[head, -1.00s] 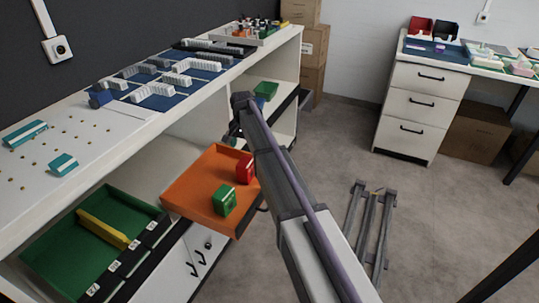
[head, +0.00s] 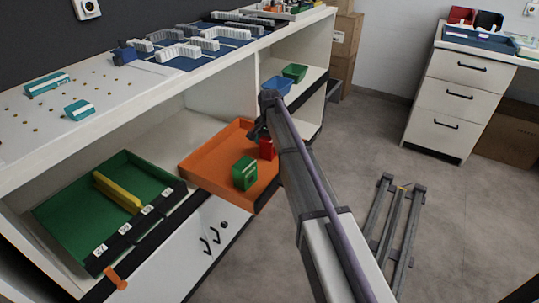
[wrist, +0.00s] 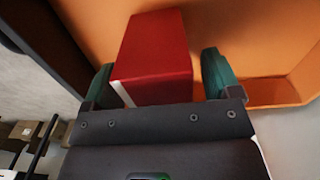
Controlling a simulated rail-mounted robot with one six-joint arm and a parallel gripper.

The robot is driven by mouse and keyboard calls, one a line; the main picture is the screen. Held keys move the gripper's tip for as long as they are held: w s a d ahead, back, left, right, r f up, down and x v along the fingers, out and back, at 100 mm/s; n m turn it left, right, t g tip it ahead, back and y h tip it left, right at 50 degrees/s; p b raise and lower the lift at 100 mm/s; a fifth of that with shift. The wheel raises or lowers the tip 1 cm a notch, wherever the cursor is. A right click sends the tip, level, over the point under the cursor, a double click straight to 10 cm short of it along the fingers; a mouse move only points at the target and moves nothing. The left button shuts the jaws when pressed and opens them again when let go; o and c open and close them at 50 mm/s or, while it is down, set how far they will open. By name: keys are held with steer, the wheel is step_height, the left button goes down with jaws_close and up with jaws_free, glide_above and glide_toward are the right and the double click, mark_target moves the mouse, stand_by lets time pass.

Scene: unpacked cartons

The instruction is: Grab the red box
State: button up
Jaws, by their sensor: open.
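The red box (head: 267,150) stands in the orange tray (head: 208,160), partly hidden behind my arm in the head view. In the wrist view the red box (wrist: 155,55) lies between the two green fingers of my gripper (wrist: 160,70). The fingers are open, one on each side of the box. A gap shows at the right finger; the left finger is very close to the box, and I cannot tell whether it touches. My gripper (head: 258,133) is small and dark in the head view, right at the box.
A green box (head: 244,173) stands in the same tray, nearer the head camera. A green tray (head: 70,200) with a yellow piece (head: 117,192) is to the left. The white worktop (head: 120,90) overhangs the shelf. Blue (head: 277,86) and green (head: 294,72) bins sit behind.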

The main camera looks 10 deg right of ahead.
steer(key=shift+f, duration=0.15)
steer(key=shift+c, duration=0.4)
steer(key=c, duration=1)
steer(key=shift+o, duration=0.2)
steer(key=shift+p, duration=0.3)
